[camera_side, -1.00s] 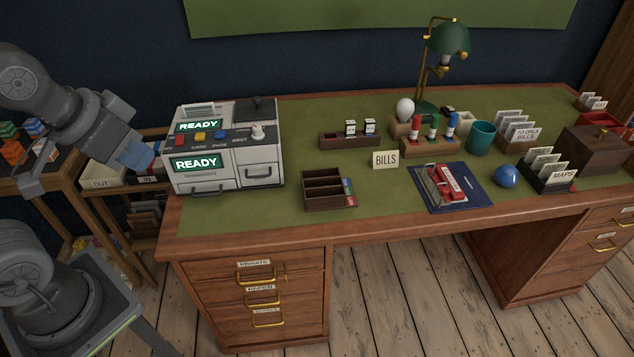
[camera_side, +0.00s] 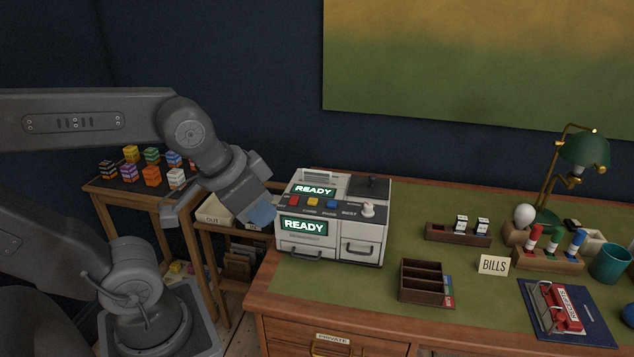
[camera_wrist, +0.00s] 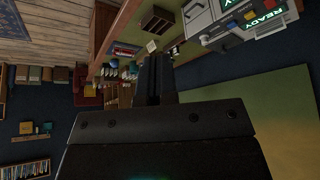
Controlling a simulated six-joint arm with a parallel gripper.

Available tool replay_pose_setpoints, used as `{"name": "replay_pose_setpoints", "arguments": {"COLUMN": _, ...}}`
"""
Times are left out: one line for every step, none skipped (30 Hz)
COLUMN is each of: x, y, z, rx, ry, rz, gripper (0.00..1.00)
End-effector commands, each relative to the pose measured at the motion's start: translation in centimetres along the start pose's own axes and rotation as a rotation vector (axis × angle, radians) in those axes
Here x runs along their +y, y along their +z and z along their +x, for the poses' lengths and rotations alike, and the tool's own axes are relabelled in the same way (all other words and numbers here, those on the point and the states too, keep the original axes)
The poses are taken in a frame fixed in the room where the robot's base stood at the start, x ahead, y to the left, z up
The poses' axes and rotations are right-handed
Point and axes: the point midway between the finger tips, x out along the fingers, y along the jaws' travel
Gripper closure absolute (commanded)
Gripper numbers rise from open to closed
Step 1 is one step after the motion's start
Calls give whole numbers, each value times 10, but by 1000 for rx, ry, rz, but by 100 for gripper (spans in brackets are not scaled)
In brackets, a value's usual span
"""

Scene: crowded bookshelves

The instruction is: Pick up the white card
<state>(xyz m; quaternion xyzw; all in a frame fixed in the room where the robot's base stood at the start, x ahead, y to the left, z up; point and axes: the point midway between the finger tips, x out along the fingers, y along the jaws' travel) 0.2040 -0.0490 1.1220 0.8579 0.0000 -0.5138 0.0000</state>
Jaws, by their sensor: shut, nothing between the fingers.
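A small pale card (camera_wrist: 151,46), which seems to be the same one, shows beyond my fingers in the wrist view. My gripper (camera_side: 259,211) is at the left of the white machine, well away from that card. A blue patch shows at its tip; I cannot tell whether it belongs to the gripper. In the wrist view my gripper's dark fingers (camera_wrist: 155,60) are together with nothing between them.
The white READY machine (camera_side: 333,222) stands between my gripper and the card. The dark compartment box (camera_side: 424,282) is left of the card. A stamp rack (camera_side: 458,235), marker holder (camera_side: 546,259) and blue clipboard (camera_side: 590,325) are nearby. A side table (camera_side: 130,190) holds coloured blocks.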

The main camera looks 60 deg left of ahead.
Motion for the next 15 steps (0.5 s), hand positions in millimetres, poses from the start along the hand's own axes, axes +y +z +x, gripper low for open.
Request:
{"name": "replay_pose_setpoints", "arguments": {"x": 0, "y": 0, "z": 0, "rx": 0, "ry": 0, "rz": 0, "gripper": 100}}
{"name": "replay_pose_setpoints", "arguments": {"x": 0, "y": 0, "z": 0, "rx": 0, "ry": 0, "rz": 0, "gripper": 97}}
{"name": "replay_pose_setpoints", "arguments": {"x": 0, "y": 0, "z": 0, "rx": 0, "ry": 0, "rz": 0, "gripper": 93}}
{"name": "replay_pose_setpoints", "arguments": {"x": 0, "y": 0, "z": 0, "rx": 0, "ry": 0, "rz": 0, "gripper": 90}}
{"name": "replay_pose_setpoints", "arguments": {"x": 0, "y": 0, "z": 0, "rx": 0, "ry": 0, "rz": 0, "gripper": 88}}
{"name": "replay_pose_setpoints", "arguments": {"x": 0, "y": 0, "z": 0, "rx": 0, "ry": 0, "rz": 0, "gripper": 84}}
{"name": "replay_pose_setpoints", "arguments": {"x": 0, "y": 0, "z": 0, "rx": 0, "ry": 0, "rz": 0, "gripper": 81}}
{"name": "replay_pose_setpoints", "arguments": {"x": 0, "y": 0, "z": 0, "rx": 0, "ry": 0, "rz": 0, "gripper": 78}}
{"name": "replay_pose_setpoints", "arguments": {"x": 0, "y": 0, "z": 0, "rx": 0, "ry": 0, "rz": 0, "gripper": 74}}
{"name": "replay_pose_setpoints", "arguments": {"x": 0, "y": 0, "z": 0, "rx": 0, "ry": 0, "rz": 0, "gripper": 71}}
{"name": "replay_pose_setpoints", "arguments": {"x": 0, "y": 0, "z": 0, "rx": 0, "ry": 0, "rz": 0, "gripper": 68}}
{"name": "replay_pose_setpoints", "arguments": {"x": 0, "y": 0, "z": 0, "rx": 0, "ry": 0, "rz": 0, "gripper": 66}}
{"name": "replay_pose_setpoints", "arguments": {"x": 0, "y": 0, "z": 0, "rx": 0, "ry": 0, "rz": 0, "gripper": 66}}
{"name": "replay_pose_setpoints", "arguments": {"x": 0, "y": 0, "z": 0, "rx": 0, "ry": 0, "rz": 0, "gripper": 66}}
{"name": "replay_pose_setpoints", "arguments": {"x": 0, "y": 0, "z": 0, "rx": 0, "ry": 0, "rz": 0, "gripper": 66}}
